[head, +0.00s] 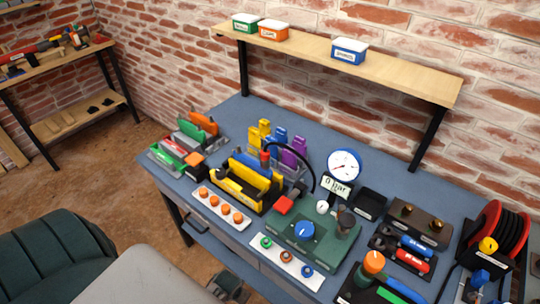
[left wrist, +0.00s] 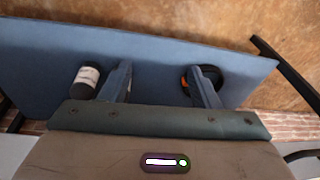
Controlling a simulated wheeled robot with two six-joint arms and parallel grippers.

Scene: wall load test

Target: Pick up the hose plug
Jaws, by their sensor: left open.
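My left gripper (left wrist: 160,70) is open in the left wrist view, its two fingers apart with only blue surface showing between them. In the head view a dark piece at the bottom edge, in front of the bench, may be this gripper (head: 230,288). A black hose (head: 309,165) arcs over the middle of the blue bench, beside a yellow and black holder. A red block (head: 284,204) lies near its lower end. I cannot tell which part is the hose plug. My right gripper is not in view.
A green base with a blue knob (head: 304,230) and a round gauge (head: 344,165) stand on the crowded bench (head: 235,110). A red hose reel (head: 492,225) is at right. The left wrist view shows a dark labelled cylinder (left wrist: 84,82) and a black round thing (left wrist: 210,76).

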